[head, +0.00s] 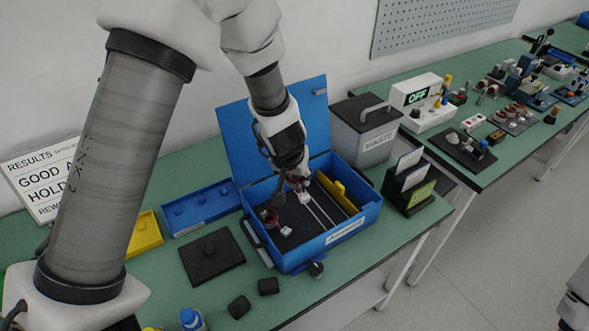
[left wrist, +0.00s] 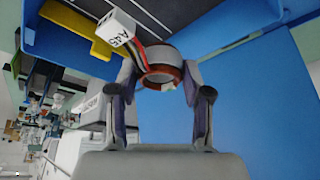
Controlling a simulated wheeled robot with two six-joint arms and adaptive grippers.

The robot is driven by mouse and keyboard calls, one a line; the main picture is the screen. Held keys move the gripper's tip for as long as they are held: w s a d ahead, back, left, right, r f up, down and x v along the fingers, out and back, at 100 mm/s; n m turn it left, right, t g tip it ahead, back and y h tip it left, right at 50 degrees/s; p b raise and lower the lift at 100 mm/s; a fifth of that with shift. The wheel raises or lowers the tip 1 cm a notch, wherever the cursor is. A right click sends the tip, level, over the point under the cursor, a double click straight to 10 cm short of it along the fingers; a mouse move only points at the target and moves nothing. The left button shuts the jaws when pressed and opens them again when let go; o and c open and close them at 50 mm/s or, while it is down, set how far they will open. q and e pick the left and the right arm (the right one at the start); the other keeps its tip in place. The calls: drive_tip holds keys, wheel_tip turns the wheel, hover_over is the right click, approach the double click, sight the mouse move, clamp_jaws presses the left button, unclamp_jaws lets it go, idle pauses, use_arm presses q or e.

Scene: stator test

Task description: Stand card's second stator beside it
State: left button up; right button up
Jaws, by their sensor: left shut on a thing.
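My left gripper (head: 290,187) reaches into the open blue case (head: 290,260). It is shut on a stator, a ring with reddish windings (left wrist: 162,70). A white tag marked A45 (left wrist: 117,30) hangs from the stator on dark and red leads. Another stator (head: 270,220) with a white tag lies in the case's left part, left of the gripper. The results card (head: 45,178) stands at the back left. It reads RESULTS, GOOD A, HOLD and REW, with the rest of each line hidden by my arm. My right gripper is out of view.
The case has its lid (head: 275,125) up and a yellow divider (head: 335,190) at right. A grey waste bin (head: 368,130) stands behind right. Left are a blue tray (head: 200,207), a yellow tray (head: 145,233) and a dark pad (head: 212,257). Black blocks (head: 268,287) lie in front.

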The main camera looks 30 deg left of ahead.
use_arm(q)
drive_tip(key=f+b, duration=0.5)
drive_tip(key=f, duration=0.1)
drive_tip(key=w+f+b, duration=0.1)
drive_tip(key=f+b, duration=0.2)
drive_tip(key=f, duration=0.1)
drive_tip(key=shift+a+b, duration=0.3)
drive_tip(key=shift+a, duration=0.05)
drive_tip(key=shift+s+f+b, duration=0.1)
drive_tip(key=shift+f+b, duration=0.3)
drive_tip(key=shift+f, duration=0.1)
drive_tip(key=shift+f+b, duration=0.45)
drive_tip(key=o, duration=1.3)
drive_tip(key=shift+r, duration=0.1)
